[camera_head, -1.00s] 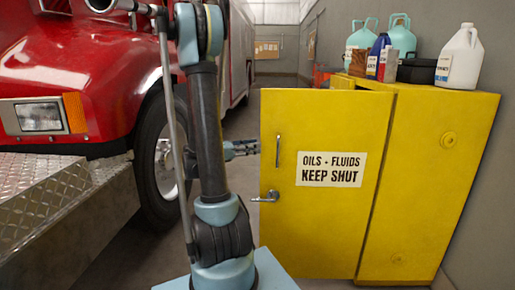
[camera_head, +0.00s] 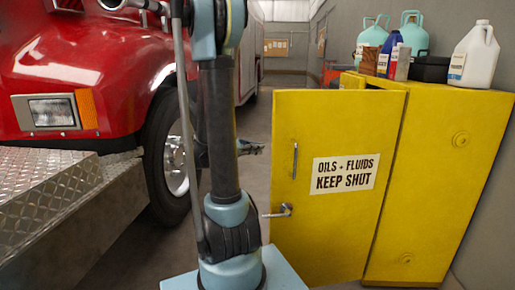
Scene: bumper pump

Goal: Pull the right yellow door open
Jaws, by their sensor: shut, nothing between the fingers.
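The yellow door (camera_head: 300,235) carries a sign reading "OILS + FLUIDS KEEP SHUT" (camera_head: 345,174). It stands ajar, swung out from the yellow cabinet (camera_head: 450,190), its free edge on the left and a dark gap behind its top edge. A vertical pull handle (camera_head: 295,160) and a lever handle (camera_head: 282,211) are near that free edge. My gripper (camera_head: 258,149) is shut and empty, just left of the door's free edge at about pull-handle height. It is partly hidden behind my arm. I cannot tell its depth relative to the door.
Several jugs and bottles, including a white jug (camera_head: 473,55), stand on the cabinet top. A red truck (camera_head: 115,45) with a front wheel (camera_head: 172,150) and a diamond-plate bumper (camera_head: 50,190) stands at left. A floor strip runs between truck and cabinet.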

